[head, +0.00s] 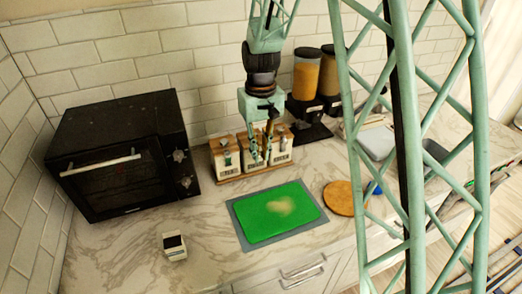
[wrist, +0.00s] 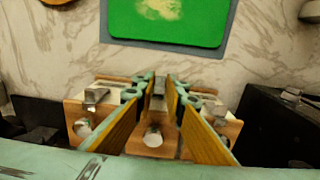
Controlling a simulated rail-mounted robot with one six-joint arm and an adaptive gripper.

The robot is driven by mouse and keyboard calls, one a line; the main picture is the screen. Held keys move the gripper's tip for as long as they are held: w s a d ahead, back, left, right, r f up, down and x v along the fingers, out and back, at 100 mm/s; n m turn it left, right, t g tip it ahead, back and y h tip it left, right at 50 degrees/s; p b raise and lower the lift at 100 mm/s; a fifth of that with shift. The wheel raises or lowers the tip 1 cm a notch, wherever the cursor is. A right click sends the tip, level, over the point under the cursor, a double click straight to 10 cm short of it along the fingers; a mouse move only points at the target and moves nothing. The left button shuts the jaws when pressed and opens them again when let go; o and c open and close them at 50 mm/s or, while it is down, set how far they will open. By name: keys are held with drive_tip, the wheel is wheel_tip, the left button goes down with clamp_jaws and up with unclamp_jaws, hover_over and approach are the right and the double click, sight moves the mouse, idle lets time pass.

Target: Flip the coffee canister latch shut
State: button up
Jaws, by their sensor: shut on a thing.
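Three white canisters with wooden lids and metal latches stand side by side in a wooden rack (head: 232,177) against the back wall. The left canister (head: 222,158) and the right canister (head: 284,153) show on either side of my gripper (head: 261,158). My gripper points down at the middle canister and partly hides it. In the wrist view, the fingertips of my gripper (wrist: 160,90) close in on the grey metal latch (wrist: 158,88) of the middle canister. The fingers hide part of its lid. I cannot tell the latch's exact angle.
A black oven (head: 120,155) stands left of the rack. A green cutting board (head: 275,212) lies in front on the counter. A small white device (head: 174,247) sits at the front left. Cereal dispensers (head: 306,75) stand behind on the right, near a round wooden board (head: 343,198).

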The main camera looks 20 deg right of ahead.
drive_tip(key=shift+w+r+g+p, duration=0.35)
drive_tip(key=shift+g+p, duration=0.3)
drive_tip(key=shift+p, duration=0.65)
drive_tip(key=shift+w+r+g+p, duration=0.2)
drive_tip(key=shift+w+g+p, duration=0.35)
drive_tip(key=shift+p, duration=0.75)
drive_tip(key=shift+w+a+g+p, duration=0.1)
drive_tip(key=shift+w+g+p, duration=0.2)
drive_tip(key=shift+g+p, duration=0.7)
drive_tip(key=shift+w+p, duration=0.15)
drive_tip(key=shift+p, duration=0.35)
drive_tip(key=o, duration=0.8)
drive_tip(key=shift+o, duration=0.2)
drive_tip(key=shift+r, duration=0.15)
drive_tip(key=shift+v, duration=5.95)
drive_tip(key=shift+w+a, duration=0.1)
drive_tip(key=shift+a, duration=0.05)
